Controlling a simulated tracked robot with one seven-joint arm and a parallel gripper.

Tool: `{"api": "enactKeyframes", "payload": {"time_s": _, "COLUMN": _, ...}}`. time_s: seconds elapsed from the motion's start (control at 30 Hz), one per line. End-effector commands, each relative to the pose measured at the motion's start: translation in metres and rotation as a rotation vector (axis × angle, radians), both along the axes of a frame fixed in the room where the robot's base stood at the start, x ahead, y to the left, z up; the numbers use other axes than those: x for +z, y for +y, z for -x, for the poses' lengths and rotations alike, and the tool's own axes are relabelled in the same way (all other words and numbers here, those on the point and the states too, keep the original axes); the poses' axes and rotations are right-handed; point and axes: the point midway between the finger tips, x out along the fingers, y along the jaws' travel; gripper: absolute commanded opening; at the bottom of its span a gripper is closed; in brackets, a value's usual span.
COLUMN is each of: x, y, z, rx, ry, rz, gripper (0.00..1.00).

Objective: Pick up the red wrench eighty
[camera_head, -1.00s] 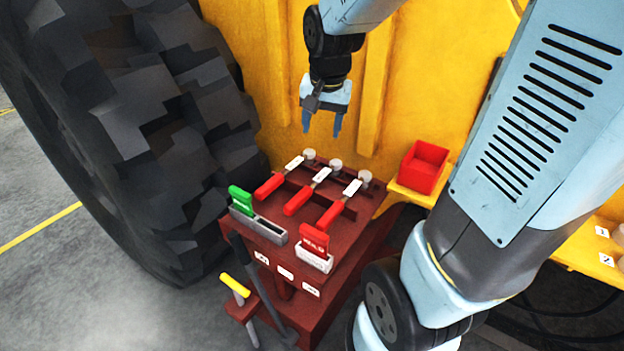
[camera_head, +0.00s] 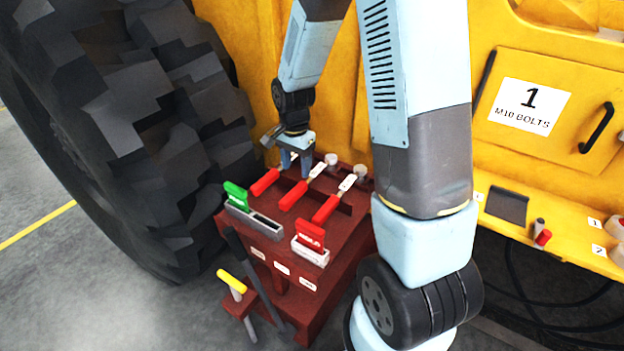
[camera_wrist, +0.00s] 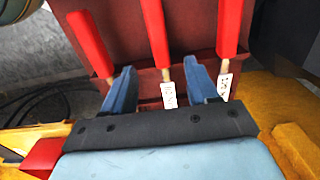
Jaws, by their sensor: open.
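Three red-handled wrenches with white tags lie side by side on a dark red stand (camera_head: 345,228): left wrench (camera_head: 265,182), middle wrench (camera_head: 293,197) and right wrench (camera_head: 325,209). I cannot read the tags surely enough to tell which is eighty. My gripper (camera_head: 296,168) is open, fingers down, by the tag ends of the left and middle wrenches. In the wrist view the order is reversed. There the middle wrench (camera_wrist: 157,35) lies between my open fingers (camera_wrist: 160,68), and the left wrench (camera_wrist: 233,28) passes close beside one finger. I cannot tell whether the fingers touch anything.
A green-handled item (camera_head: 235,194) stands in a grey holder and a red block (camera_head: 311,236) in a white holder at the stand's front. A big tyre (camera_head: 150,130) is at left. A yellow panel is behind. A red bin (camera_wrist: 42,157) shows in the wrist view.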

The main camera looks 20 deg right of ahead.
Motion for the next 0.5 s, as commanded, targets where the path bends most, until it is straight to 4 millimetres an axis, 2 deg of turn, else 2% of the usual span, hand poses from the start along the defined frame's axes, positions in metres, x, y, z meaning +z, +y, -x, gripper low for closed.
{"api": "enactKeyframes", "payload": {"time_s": 0.3, "x": -0.049, "y": 0.0, "z": 0.001, "rx": 0.001, "ry": 0.004, "rz": -0.001, "gripper": 0.58}}
{"api": "enactKeyframes", "payload": {"time_s": 0.5, "x": -0.071, "y": -0.001, "z": 0.001, "rx": 0.001, "ry": 0.003, "rz": 0.001, "gripper": 0.58}}
